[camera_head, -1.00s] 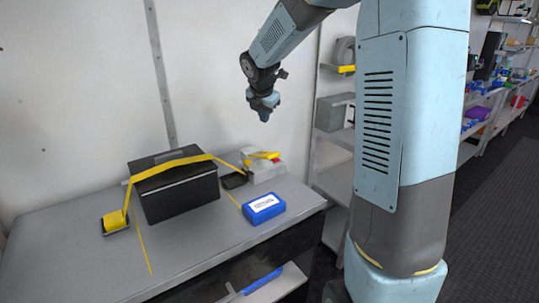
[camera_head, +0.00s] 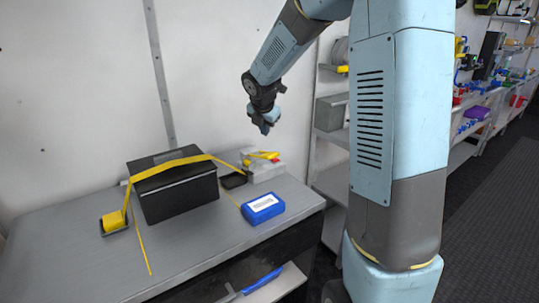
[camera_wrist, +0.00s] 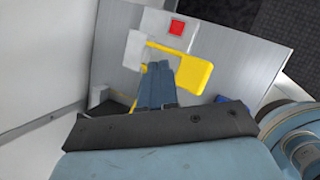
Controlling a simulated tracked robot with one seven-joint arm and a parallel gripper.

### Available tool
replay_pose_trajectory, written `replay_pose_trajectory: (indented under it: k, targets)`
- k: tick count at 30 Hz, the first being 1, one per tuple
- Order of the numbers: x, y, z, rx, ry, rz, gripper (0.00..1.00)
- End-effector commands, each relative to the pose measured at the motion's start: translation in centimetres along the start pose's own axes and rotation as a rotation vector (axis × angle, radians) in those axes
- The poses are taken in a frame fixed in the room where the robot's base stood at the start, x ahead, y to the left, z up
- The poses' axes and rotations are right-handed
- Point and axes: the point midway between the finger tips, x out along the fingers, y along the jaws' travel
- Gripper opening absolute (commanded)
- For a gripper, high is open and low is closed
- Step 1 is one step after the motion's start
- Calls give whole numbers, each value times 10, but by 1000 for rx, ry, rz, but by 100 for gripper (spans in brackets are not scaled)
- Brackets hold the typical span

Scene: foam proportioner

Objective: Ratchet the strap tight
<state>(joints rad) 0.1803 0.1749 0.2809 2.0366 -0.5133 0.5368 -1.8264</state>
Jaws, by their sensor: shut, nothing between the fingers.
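A yellow strap (camera_head: 180,163) runs over the top of a black box (camera_head: 178,194) on the grey bench. Its left end reaches a yellow roll (camera_head: 114,221) on a dark plate; its right end runs to a dark fitting (camera_head: 234,180) beside a pale grey ratchet block. The ratchet's yellow handle (camera_head: 265,155) lies on top of the block (camera_head: 266,172). My gripper (camera_head: 265,129) is above the ratchet, apart from it. In the wrist view my shut, empty fingers (camera_wrist: 158,67) appear in front of the yellow handle (camera_wrist: 194,72); a red square (camera_wrist: 176,27) shows on the pale block.
A blue case (camera_head: 263,208) with a white label lies on the bench in front of the ratchet. A loose yellow strap tail (camera_head: 144,248) lies at the front left. Shelves with a grey box (camera_head: 331,113) stand to the right. A wall closes off the back.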

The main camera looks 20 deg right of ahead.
Motion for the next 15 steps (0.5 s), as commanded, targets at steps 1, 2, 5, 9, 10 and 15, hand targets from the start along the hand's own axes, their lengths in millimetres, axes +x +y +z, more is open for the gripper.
replay_pose_trajectory:
  k: [1,2,5,9,10,15]
  targets:
    - [4,-3,-4,0,2,0,0]
    - [7,-5,-6,-1,2,-1,0]
    - [15,-11,-11,0,2,0,0]
    - [24,-17,-18,1,1,-1,0]
    - [26,-18,-19,1,1,0,0]
    - [30,-22,-23,0,1,1,0]
